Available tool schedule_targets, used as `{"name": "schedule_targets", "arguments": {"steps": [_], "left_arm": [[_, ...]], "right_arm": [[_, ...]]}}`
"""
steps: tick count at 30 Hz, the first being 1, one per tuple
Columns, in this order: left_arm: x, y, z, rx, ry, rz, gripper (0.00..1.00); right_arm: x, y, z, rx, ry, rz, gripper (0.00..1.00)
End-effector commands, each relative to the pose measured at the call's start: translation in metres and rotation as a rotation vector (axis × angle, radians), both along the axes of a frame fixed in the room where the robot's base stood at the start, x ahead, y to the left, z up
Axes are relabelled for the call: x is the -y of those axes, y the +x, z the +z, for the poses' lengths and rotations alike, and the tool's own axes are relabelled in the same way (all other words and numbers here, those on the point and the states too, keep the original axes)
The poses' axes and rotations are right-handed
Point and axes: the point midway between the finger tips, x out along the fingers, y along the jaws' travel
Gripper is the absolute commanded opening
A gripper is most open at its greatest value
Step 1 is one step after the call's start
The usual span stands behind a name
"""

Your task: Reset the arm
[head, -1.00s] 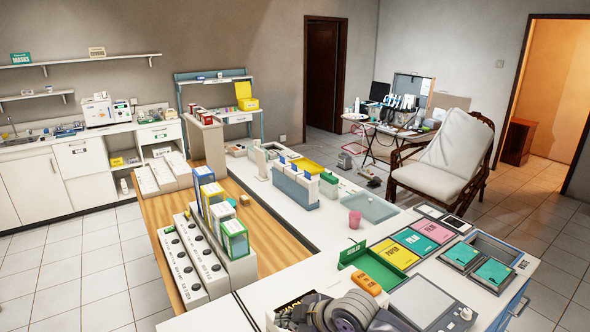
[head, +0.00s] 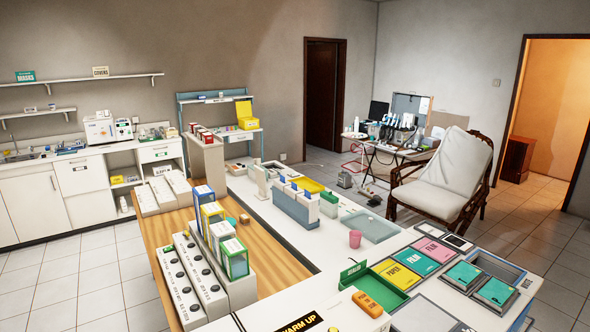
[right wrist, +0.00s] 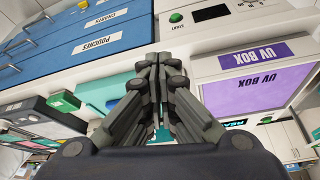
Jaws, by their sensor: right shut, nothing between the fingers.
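My right gripper (right wrist: 160,65) shows in the right wrist view, with its dark fingers together and nothing between them. Behind it are blue drawers (right wrist: 75,60) labelled "POUCHES" and "CHARTS" on the left. A white unit with a purple panel (right wrist: 265,90) labelled "UV BOX" is on the right. Whether the fingers touch any of these I cannot tell. Neither gripper shows in the head view.
In the head view, a long white counter (head: 300,240) holds a pink cup (head: 355,239), coloured film packs (head: 415,260) and a green tray (head: 375,284). A cushioned chair (head: 450,180) stands beyond. Tiled floor (head: 100,280) is bare at lower left.

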Motion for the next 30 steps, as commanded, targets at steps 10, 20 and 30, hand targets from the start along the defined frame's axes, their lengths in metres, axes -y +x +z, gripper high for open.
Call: {"name": "schedule_targets", "arguments": {"steps": [10, 20, 30], "left_arm": [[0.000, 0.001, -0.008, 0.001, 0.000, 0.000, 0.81], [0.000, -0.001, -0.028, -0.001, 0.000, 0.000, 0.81], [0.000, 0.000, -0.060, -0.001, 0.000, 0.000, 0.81]], "right_arm": [[0.049, -0.049, -0.031, -0.112, -0.070, -0.193, 0.00], [0.046, -0.038, -0.138, -0.146, -0.074, -0.184, 0.00], [0.047, -0.062, -0.305, -0.202, -0.085, -0.171, 0.00]]}}
